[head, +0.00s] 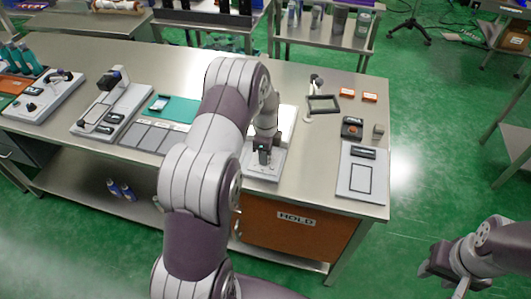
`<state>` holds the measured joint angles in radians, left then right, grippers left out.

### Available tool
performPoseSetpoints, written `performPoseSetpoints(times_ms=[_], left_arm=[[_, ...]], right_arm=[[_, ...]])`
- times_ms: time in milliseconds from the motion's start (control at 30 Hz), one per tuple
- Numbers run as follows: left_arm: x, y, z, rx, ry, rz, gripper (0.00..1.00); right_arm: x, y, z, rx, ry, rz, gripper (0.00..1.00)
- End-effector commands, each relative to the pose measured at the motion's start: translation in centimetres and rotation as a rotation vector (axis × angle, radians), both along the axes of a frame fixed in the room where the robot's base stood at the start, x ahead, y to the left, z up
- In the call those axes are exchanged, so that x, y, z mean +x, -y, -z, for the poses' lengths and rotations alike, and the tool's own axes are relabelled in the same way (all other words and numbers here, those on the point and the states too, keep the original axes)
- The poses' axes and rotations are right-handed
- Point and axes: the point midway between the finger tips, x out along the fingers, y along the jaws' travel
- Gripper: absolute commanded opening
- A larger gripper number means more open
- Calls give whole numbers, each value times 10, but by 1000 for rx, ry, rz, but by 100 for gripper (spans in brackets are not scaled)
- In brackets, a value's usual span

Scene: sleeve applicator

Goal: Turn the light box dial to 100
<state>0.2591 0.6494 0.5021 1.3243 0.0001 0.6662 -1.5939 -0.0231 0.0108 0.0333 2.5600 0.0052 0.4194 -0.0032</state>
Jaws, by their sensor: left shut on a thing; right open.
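The light box (288,122) stands on the steel table, a pale unit with a bright white panel and a grey front part. My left arm covers much of its left side. My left gripper (263,157) points down over the grey front part and is shut on the dial there. The dial is hidden between the fingers, and its scale is too small to read. My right gripper (440,266) is open and empty, off the table over the green floor at the lower right.
A grey board with a black outline (361,176) lies right of the light box. A dark frame on a stand (322,104), small orange blocks (347,93) and a black device (352,127) sit behind it. A teal mat (178,108) and other fixtures lie left. An orange HOLD bin (285,240) is below.

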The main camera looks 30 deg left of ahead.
Motion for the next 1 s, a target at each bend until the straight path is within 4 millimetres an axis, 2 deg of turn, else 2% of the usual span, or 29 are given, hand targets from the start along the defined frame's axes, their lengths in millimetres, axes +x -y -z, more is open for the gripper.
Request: performPoseSetpoints(times_ms=[500, 1000], left_arm=[[1, 0, 0, 1, 1, 419, 0], [1, 0, -1, 1, 2, 572, 0]], right_arm=[[0, 0, 0, 0, 0, 0, 43], [0, 0, 0, 0, 0, 0, 43]])
